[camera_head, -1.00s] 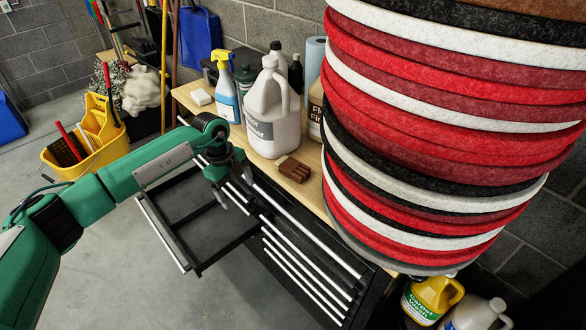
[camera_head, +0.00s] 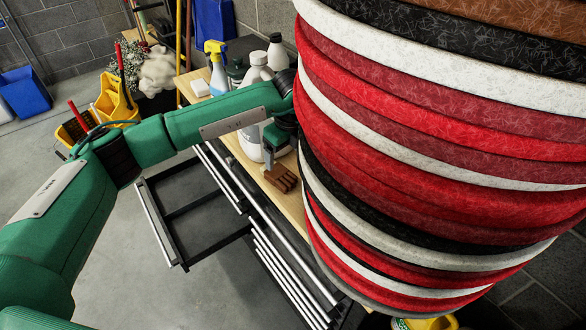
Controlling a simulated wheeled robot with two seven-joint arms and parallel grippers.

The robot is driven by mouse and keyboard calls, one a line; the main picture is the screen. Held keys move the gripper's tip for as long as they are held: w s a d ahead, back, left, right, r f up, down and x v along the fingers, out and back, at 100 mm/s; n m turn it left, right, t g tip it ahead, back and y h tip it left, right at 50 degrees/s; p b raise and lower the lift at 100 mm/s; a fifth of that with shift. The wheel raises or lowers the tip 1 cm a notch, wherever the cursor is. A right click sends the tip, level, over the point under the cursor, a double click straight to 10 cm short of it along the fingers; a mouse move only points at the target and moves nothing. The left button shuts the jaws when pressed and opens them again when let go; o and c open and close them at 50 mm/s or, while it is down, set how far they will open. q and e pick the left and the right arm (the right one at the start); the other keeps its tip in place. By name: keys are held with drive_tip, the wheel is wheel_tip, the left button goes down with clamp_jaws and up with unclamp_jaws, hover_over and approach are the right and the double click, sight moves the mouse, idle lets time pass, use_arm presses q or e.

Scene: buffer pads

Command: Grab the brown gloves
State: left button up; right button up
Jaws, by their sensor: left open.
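The brown gloves (camera_head: 280,179), a small brown bundle with finger-like ridges, lie on the wooden bench top (camera_head: 292,206) near its front edge. My left gripper (camera_head: 277,160) points down just above and behind them in the picture. It is open with nothing in it. Its fingertips are small and partly lost against the jug and the gloves, so I cannot tell whether they touch the gloves. My right gripper is out of view.
A tall stack of red, white and black pads (camera_head: 430,150) stands close on the right. A white jug (camera_head: 250,142), a spray bottle (camera_head: 218,75) and other bottles stand behind my arm. An open black drawer (camera_head: 190,208) juts out below the bench.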

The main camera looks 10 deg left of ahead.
sight(279, 173)
use_arm(q)
drive_tip(key=shift+w+d+f, duration=0.1)
drive_tip(key=shift+f, duration=0.3)
drive_tip(key=f, duration=0.1)
drive_tip(key=a+f+b, duration=0.1)
drive_tip(key=f, duration=0.1)
drive_tip(key=shift+s+a, duration=0.2)
wheel_tip(279, 173, down, 3)
drive_tip(key=shift+w+a+r+b, duration=0.1)
drive_tip(key=shift+w+r+b, duration=0.05)
drive_tip(key=shift+b, duration=0.4)
drive_tip(key=shift+a+f, duration=0.1)
drive_tip(key=shift+f, duration=0.25)
drive_tip(key=c, duration=1.1)
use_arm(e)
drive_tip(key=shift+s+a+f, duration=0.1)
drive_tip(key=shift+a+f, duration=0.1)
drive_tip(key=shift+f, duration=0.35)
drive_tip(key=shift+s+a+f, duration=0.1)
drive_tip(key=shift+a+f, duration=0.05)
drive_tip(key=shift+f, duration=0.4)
